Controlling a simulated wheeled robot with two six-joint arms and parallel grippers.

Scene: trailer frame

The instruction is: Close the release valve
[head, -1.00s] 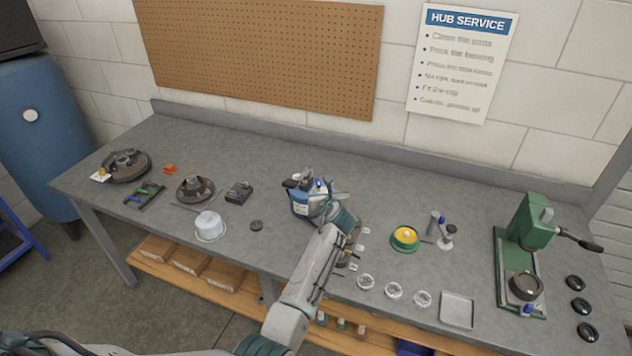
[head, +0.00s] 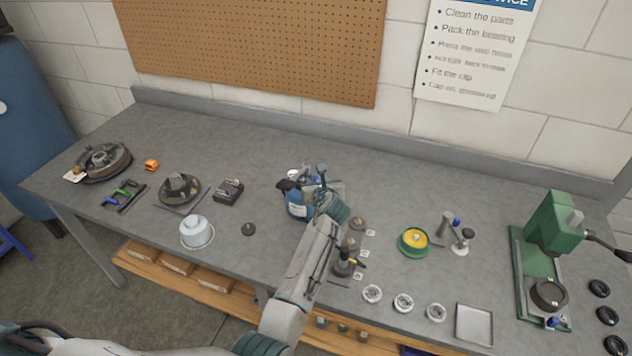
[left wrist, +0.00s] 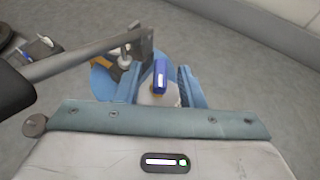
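A blue pump-like unit (head: 297,205) with dark and metal parts on top stands mid-bench; its blue body (left wrist: 103,80) also shows in the left wrist view. A small blue lever or knob (left wrist: 160,74), seemingly the release valve, sits on a pale round part. My left gripper (head: 320,190) is at the unit's top right side. In the left wrist view its two fingers (left wrist: 160,88) are apart, one on each side of the blue knob, with visible gaps. The arm hides part of the unit. My right gripper is out of view.
A grey bar (left wrist: 85,55) crosses the left wrist view close to the left finger. A green press (head: 553,235) stands at right, a green-yellow tin (head: 413,242) right of my arm. Hub parts (head: 180,188) and a white tub (head: 197,232) lie left. Bare bench lies behind the unit.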

